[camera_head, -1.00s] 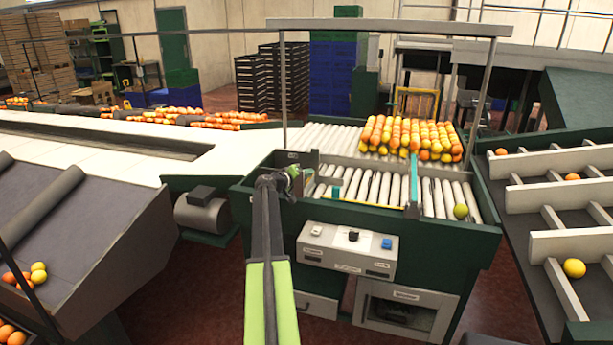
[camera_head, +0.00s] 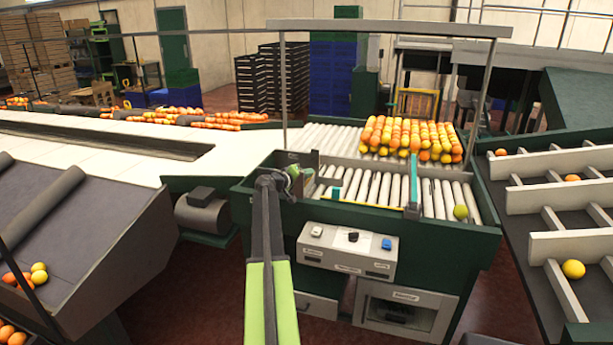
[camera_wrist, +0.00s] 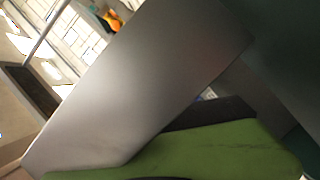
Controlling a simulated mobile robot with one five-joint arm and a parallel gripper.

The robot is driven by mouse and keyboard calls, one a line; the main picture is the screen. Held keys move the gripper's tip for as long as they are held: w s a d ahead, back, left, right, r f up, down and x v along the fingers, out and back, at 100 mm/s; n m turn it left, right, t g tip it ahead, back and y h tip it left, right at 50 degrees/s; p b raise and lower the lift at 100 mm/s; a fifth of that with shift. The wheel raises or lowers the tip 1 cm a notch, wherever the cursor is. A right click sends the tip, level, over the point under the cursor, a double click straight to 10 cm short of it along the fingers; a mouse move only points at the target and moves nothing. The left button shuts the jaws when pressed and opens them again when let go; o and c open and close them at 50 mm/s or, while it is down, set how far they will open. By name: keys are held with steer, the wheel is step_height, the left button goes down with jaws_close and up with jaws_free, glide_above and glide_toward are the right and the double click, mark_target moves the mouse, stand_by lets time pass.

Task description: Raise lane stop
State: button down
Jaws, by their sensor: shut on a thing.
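My gripper (camera_head: 297,178) is at the left end of the roller bed (camera_head: 375,188), next to a dark upright plate (camera_head: 312,165). It is shut, and what it grips is mostly hidden; I take it for part of the lane stop. In the wrist view a broad grey metal surface (camera_wrist: 140,80) fills the middle, above a green part (camera_wrist: 190,150). A teal upright bar (camera_head: 413,195) stands across the rollers on the right. A small teal piece (camera_head: 336,193) shows near the front left edge.
Several rows of oranges (camera_head: 412,137) sit on the rollers behind. A yellow fruit (camera_head: 460,212) lies right of the teal bar. A control box (camera_head: 347,250) with knobs is on the front panel. Sloping lanes (camera_head: 560,240) stand at right, a grey chute (camera_head: 75,240) at left.

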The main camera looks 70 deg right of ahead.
step_height(320, 180, up, 8)
steer(key=p, duration=0.6)
steer(key=shift+f+p, duration=0.25)
steer(key=shift+p, duration=0.15)
steer(key=shift+f, duration=0.15)
steer(key=c, duration=1.5)
jaws_free()
steer(key=p+v, duration=0.3)
steer(key=v, duration=1.4)
steer(key=shift+a, duration=0.2)
steer(key=shift+w, duration=0.1)
